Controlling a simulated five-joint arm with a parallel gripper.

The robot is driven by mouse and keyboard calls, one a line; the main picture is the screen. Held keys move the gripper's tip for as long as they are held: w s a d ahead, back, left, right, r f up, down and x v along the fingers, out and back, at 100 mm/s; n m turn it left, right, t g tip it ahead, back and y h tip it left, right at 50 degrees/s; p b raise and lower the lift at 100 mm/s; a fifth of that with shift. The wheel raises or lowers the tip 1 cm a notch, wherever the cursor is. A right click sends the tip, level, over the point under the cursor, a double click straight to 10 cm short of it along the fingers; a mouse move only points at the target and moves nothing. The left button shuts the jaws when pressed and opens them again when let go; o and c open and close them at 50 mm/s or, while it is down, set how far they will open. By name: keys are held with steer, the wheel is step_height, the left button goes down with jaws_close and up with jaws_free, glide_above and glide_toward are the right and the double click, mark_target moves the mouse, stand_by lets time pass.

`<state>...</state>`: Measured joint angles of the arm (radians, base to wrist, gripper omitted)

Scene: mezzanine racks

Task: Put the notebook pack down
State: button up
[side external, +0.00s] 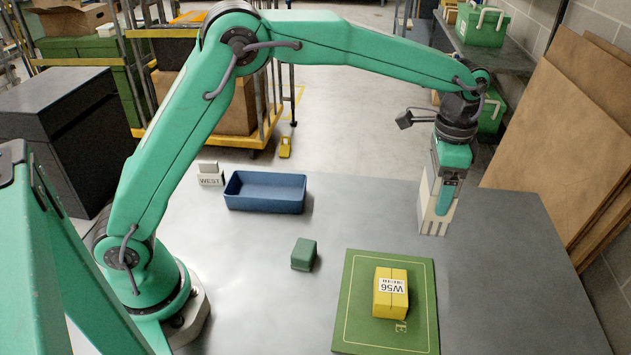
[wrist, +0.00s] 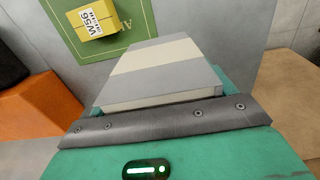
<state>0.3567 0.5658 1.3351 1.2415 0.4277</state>
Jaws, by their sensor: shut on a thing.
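The notebook pack (side external: 437,226) is a grey and cream block standing upright at the right rear of the grey table. My gripper (side external: 447,198) points down and is shut on it. In the wrist view the pack (wrist: 158,62) fills the middle, between the teal fingers. Its lower end is at or just above the table top; I cannot tell whether it touches. The gripper hides part of its upper end.
A yellow box (side external: 391,282) marked W56 sits on a green mat (side external: 358,320). A small green box (side external: 303,254), a blue tray (side external: 264,204) and a WEST sign (side external: 210,180) are on the table (side external: 490,290). Brown boards (side external: 560,125) lean at the right.

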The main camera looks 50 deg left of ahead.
steer(key=w+a+f, duration=0.7)
steer(key=a, duration=0.2)
steer(key=shift+w, duration=0.35)
steer(key=shift+f, duration=0.1)
steer(key=shift+f, duration=1.85)
steer(key=shift+f, duration=0.15)
steer(key=o, duration=1.2)
